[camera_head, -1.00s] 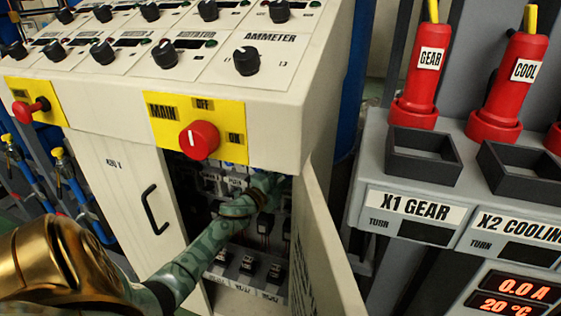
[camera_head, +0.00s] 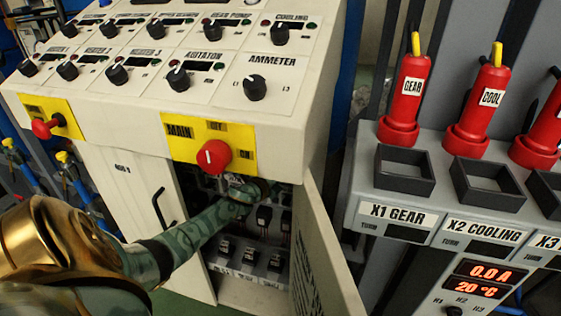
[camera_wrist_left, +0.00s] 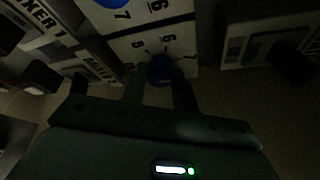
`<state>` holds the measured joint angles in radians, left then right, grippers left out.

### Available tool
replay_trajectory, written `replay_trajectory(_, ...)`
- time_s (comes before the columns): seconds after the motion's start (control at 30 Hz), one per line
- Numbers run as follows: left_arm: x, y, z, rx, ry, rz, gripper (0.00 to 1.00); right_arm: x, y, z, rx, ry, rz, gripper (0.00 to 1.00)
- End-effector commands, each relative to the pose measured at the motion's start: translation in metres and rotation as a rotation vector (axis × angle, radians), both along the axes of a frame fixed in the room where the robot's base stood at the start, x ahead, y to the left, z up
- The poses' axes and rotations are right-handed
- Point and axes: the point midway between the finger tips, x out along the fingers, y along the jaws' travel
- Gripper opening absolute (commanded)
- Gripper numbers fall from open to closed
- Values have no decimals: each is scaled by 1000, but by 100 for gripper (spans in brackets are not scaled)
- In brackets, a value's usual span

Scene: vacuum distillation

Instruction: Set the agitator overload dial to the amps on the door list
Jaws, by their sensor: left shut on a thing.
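My left arm reaches into the open cabinet below the sloped panel. In the head view its gripper (camera_head: 262,190) is deep in the shaded opening, and its fingertips cannot be made out. In the left wrist view my gripper (camera_wrist_left: 160,82) is shut on a small blue dial (camera_wrist_left: 160,68), with a finger on each side. The dial sits on a white numbered plate (camera_wrist_left: 178,42). Its pointer and set value are too dark to read. The cabinet door (camera_head: 322,275) stands open at the right; its list is not readable. My right gripper is not in view.
Another blue dial (camera_wrist_left: 113,2) is above the held one. Dark blocks flank it. The red main switch (camera_head: 214,156) on its yellow plate is just above the arm. Black breakers (camera_head: 248,257) line the cabinet's lower shelf. A grey rack with red plugs (camera_head: 398,100) stands to the right.

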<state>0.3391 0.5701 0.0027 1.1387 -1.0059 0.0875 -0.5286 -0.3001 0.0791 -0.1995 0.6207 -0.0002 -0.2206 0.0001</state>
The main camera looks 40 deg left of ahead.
Motion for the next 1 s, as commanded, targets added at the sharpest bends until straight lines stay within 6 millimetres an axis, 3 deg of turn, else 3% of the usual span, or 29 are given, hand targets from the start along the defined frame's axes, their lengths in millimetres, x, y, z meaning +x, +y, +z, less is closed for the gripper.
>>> replay_trajectory(0.47,-1,-2,-4,11,13,-4,6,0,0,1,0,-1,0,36)
replay_trajectory(0.5,-1,-3,-4,11,13,-4,31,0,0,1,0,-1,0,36)
replay_trajectory(0.57,-1,-2,-4,11,13,-4,48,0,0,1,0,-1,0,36)
replay_trajectory(0.87,-1,-1,-1,12,9,-1,50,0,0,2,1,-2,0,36)
replay_trajectory(1.0,-13,-3,3,12,9,-2,50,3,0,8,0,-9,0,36)
